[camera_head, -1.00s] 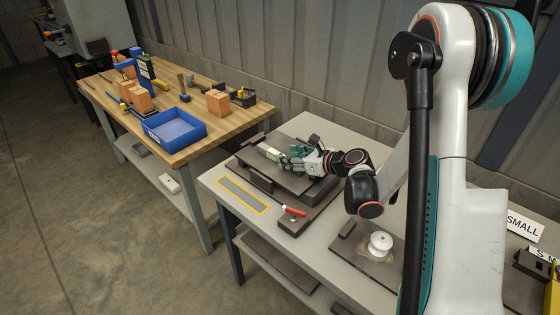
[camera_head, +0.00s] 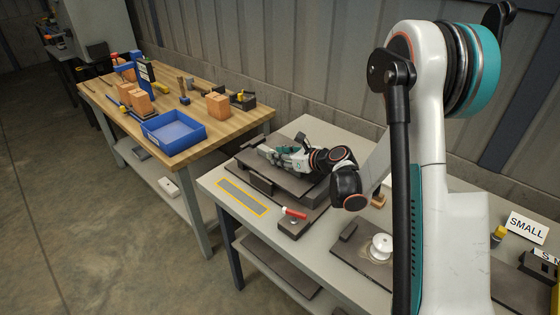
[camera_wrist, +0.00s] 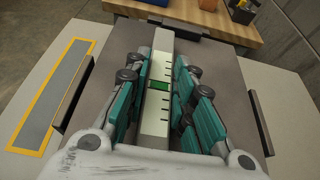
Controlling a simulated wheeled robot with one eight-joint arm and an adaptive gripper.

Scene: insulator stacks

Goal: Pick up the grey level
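The grey level (camera_wrist: 158,118), a pale bar with a green vial and dark tick marks, lies along the middle of the wrist view. It rests on a dark grey plate on the workbench. My gripper (camera_wrist: 160,68) has its teal fingers on both sides of the level, with narrow dark gaps between them and the bar. The fingers look open around it; firm contact is not visible. In the head view my gripper (camera_head: 275,152) is low over the plate (camera_head: 297,182) and hides most of the level.
A raised dark block (camera_head: 261,183) stands at the plate's front edge. A red-handled tool (camera_head: 295,213) and a white insulator (camera_head: 381,245) are nearby on the bench. A yellow-framed grey strip (camera_head: 243,196) lies at the left. A wooden table with a blue tray (camera_head: 173,131) stands beyond.

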